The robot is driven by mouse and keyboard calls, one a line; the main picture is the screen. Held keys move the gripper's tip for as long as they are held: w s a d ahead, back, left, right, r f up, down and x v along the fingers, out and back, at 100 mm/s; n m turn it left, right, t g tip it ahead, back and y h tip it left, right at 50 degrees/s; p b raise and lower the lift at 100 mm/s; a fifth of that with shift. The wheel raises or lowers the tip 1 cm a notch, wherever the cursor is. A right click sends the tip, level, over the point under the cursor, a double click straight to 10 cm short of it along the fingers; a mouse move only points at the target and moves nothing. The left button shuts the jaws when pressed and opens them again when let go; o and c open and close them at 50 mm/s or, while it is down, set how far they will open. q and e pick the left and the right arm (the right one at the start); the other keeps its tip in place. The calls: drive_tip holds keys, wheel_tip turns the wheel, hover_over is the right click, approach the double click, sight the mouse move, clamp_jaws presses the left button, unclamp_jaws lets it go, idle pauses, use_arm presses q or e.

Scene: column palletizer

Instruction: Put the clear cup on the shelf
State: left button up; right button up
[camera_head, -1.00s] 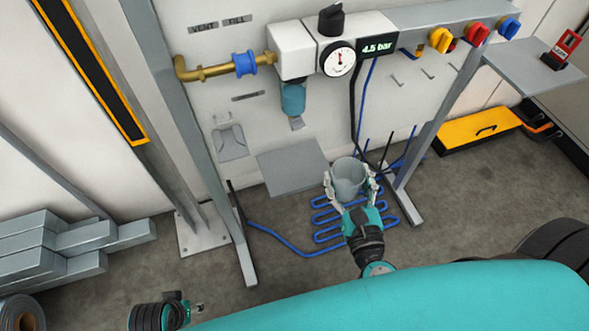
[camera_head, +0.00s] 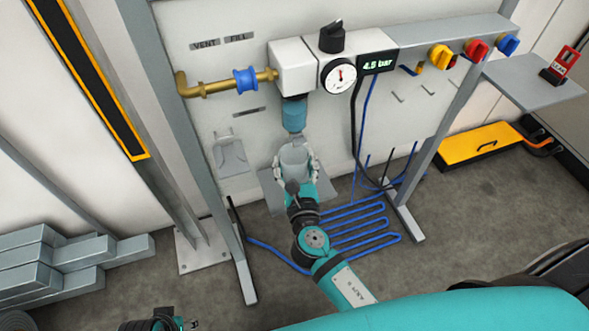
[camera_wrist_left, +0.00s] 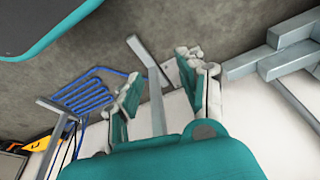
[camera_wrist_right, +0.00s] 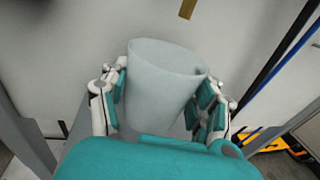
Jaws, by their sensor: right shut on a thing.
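The clear cup (camera_head: 295,157) is a greyish, see-through tumbler. My right gripper (camera_head: 296,164) is shut on it, with fingers on both sides, and holds it upright. In the right wrist view the cup (camera_wrist_right: 163,90) fills the space between the fingers. The grey shelf (camera_head: 327,186) sticks out from the white panel; the cup and my right arm hide much of it. The cup appears over the shelf, but I cannot tell whether it touches. My left gripper is open and empty in the left wrist view (camera_wrist_left: 158,90), away from the cup.
A blue filter bowl (camera_head: 294,115) hangs from the regulator just above the cup. A grey bracket (camera_head: 230,155) is on the panel to the left. Blue coiled tubing (camera_head: 365,225) lies below. A yellow case (camera_head: 480,146) sits at the right.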

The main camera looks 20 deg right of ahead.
use_arm(q)
drive_tip(key=shift+w+b+v, duration=0.15)
drive_tip(key=shift+b+v, duration=0.05)
drive_tip(key=shift+v, duration=0.95)
drive_tip(key=shift+w+b+v, duration=0.2)
drive_tip(key=shift+v, duration=0.95)
use_arm(e)
drive_tip(key=shift+f, duration=1.05)
use_arm(q)
drive_tip(key=shift+r, duration=0.2)
use_arm(e)
drive_tip(key=o, duration=0.6)
drive_tip(key=shift+f, duration=0.1)
drive_tip(key=shift+c, duration=0.2)
use_arm(q)
drive_tip(key=shift+r, duration=0.15)
use_arm(e)
drive_tip(key=o, duration=0.4)
use_arm(q)
drive_tip(key=shift+r, duration=0.1)
use_arm(e)
drive_tip(key=shift+o, duration=0.2)
